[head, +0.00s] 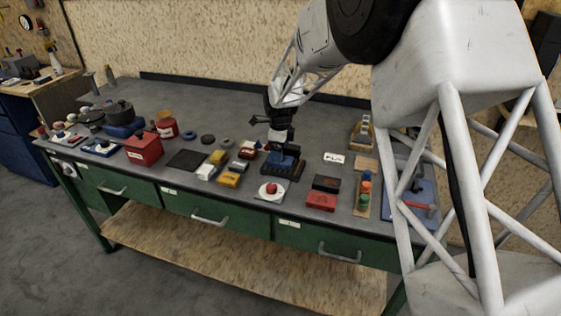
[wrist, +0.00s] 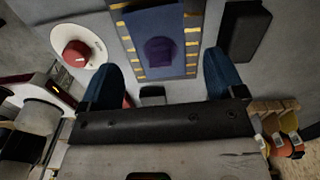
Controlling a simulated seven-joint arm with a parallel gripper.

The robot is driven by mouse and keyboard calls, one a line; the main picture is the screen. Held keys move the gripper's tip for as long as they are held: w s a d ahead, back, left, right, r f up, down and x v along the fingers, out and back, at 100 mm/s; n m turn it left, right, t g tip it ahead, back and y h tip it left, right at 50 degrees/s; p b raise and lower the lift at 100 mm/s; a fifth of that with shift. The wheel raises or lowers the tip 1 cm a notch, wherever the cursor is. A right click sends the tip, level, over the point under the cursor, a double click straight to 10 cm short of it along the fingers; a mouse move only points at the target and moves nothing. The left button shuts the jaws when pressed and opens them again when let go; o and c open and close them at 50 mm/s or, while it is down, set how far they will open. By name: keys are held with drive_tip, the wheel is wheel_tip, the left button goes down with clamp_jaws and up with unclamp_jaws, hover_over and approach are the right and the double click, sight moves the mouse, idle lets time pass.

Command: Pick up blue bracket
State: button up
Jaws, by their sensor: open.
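A blue bracket (wrist: 160,22) with a darker purple-blue raised block in its middle lies on a dark base with yellow marks (wrist: 193,22), at the top centre of the wrist view. My gripper (wrist: 156,65) is open, its two blue fingers apart, with the raised block showing between and beyond them. Nothing is held between the fingers. In the head view my gripper (head: 283,148) hangs over the dark base (head: 295,172) on the bench. Blue shows just below it there, but bracket and fingers are hard to tell apart.
A white plate with a red round thing (head: 270,190) lies in front of the base. Yellow and white blocks (head: 229,180) stand to the left, dark and red boxes (head: 321,201) to the right. The back of the bench is mostly clear.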

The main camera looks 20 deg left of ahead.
drive_tip(key=shift+f, duration=1.95)
drive_tip(key=c, duration=1.1)
drive_tip(key=shift+r, duration=0.1)
drive_tip(key=shift+c, duration=0.2)
drive_tip(key=shift+r, duration=1.5)
drive_tip(key=shift+s+d+r, duration=0.15)
drive_tip(key=shift+r, duration=0.1)
drive_tip(key=s+d+r, duration=0.1)
drive_tip(key=s+d, duration=0.7)
drive_tip(key=s, duration=0.5)
drive_tip(key=shift+s+r, duration=0.2)
